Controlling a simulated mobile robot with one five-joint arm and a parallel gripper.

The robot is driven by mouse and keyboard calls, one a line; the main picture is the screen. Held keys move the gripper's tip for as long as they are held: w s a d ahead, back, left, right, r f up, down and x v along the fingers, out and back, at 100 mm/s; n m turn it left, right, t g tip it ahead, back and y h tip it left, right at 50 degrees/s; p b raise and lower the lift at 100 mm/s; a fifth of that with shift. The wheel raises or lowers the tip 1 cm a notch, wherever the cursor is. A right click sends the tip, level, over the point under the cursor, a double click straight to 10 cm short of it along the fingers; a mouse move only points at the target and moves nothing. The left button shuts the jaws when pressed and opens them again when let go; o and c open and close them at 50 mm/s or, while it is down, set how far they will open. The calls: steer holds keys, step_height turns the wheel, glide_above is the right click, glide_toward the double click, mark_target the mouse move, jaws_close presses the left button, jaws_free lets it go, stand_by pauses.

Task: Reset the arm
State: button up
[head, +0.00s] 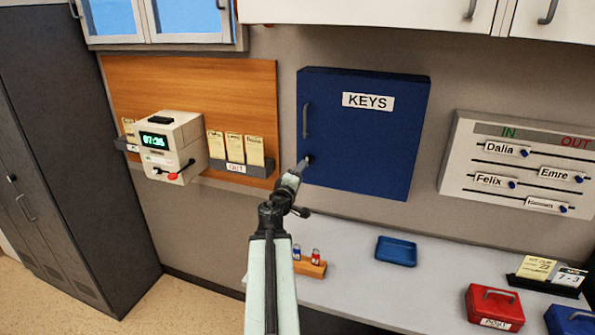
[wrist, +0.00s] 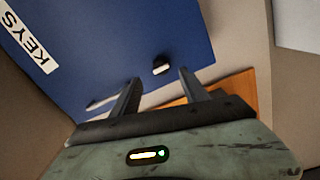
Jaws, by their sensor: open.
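My gripper (head: 303,164) is at the end of my raised arm, in front of the lower left part of the blue key cabinet (head: 375,140). In the wrist view the two fingers of my gripper (wrist: 158,85) stand apart with nothing between them. The cabinet door (wrist: 140,40) is shut and carries a KEYS label (head: 368,101). Whether the fingers touch the door cannot be told. The cabinet's handle (head: 306,120) is on its left side.
A time clock (head: 168,145) and card racks hang on the wooden board (head: 240,95) at left. The counter (head: 350,290) below holds a blue tray (head: 396,251), a wooden block (head: 312,268) and a red box (head: 495,307). An in/out board (head: 520,165) hangs at right.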

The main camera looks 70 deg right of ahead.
steer(key=shift+w+a, duration=0.25)
steer(key=shift+w, duration=0.1)
